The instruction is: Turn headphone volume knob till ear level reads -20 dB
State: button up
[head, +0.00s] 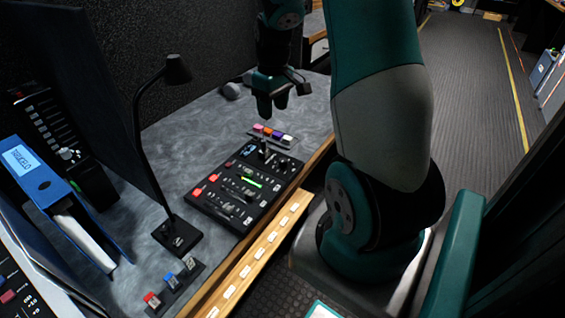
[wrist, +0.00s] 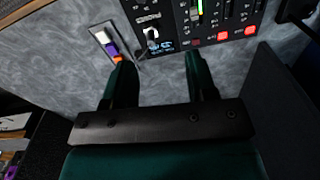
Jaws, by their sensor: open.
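The black mixer panel (head: 236,208) lies on the grey desk, with faders, red buttons and a lit green level strip (head: 251,180). A small blue-lit display (head: 248,150) sits near its far end. It also shows in the wrist view (wrist: 162,46), but its reading is too small to make out. A pale knob-like part (wrist: 152,33) stands beside that display; I cannot tell for sure that it is the headphone volume knob. My gripper (head: 272,108) is open and empty above the desk, beyond the panel's far end. In the wrist view its fingers (wrist: 158,60) point toward the panel, apart from it.
A strip of coloured buttons (head: 272,132) lies just beyond the panel. Several switches (head: 172,283) lie near the front. Bare desk (head: 190,140) lies left of the panel.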

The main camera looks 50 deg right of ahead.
aim_at(283, 160)
jog(key=d+f, duration=0.1)
jog(key=f, duration=0.5)
jog(key=d+f, duration=0.1)
jog(key=f, duration=0.5)
jog(key=s+d+f, duration=0.1)
jog(key=f, duration=0.6)
jog(key=shift+r, duration=0.1)
jog(key=c, duration=0.9)
jog(key=shift+m, duration=0.6)
jog(key=m, duration=1)
jog(key=shift+m+p, duration=0.4)
